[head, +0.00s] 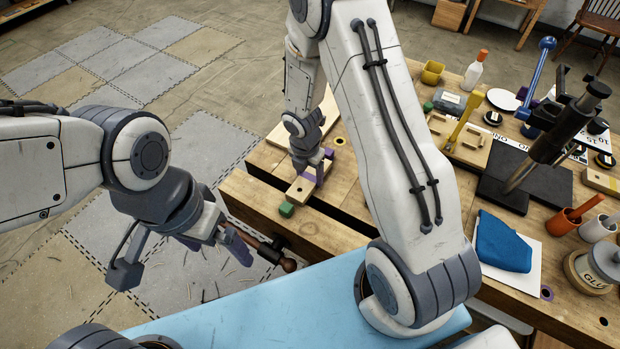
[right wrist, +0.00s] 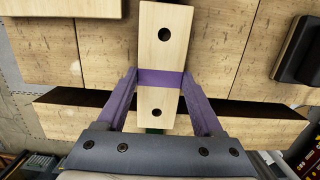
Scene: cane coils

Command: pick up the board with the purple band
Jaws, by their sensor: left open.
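The board with the purple band (right wrist: 162,40) is pale wood with dark holes, seen from above in the right wrist view. It also shows in the head view (head: 299,190), lying on the workbench by a dark slot. My right gripper (right wrist: 161,76) has its purple fingers on either side of the board at the band. The fingertips are very near the board's edges; whether they press on it I cannot tell. In the head view my right gripper (head: 314,172) is at the board and hides part of it. My left gripper (head: 180,255) is open and empty, left of the bench.
A small green block (head: 286,210) is at the board's near end. A yellow-handled tool (head: 464,120), a dark stand (head: 503,191) and a blue cloth (head: 503,241) are to the right. A wooden-handled rod (head: 270,252) sits at the bench's front edge.

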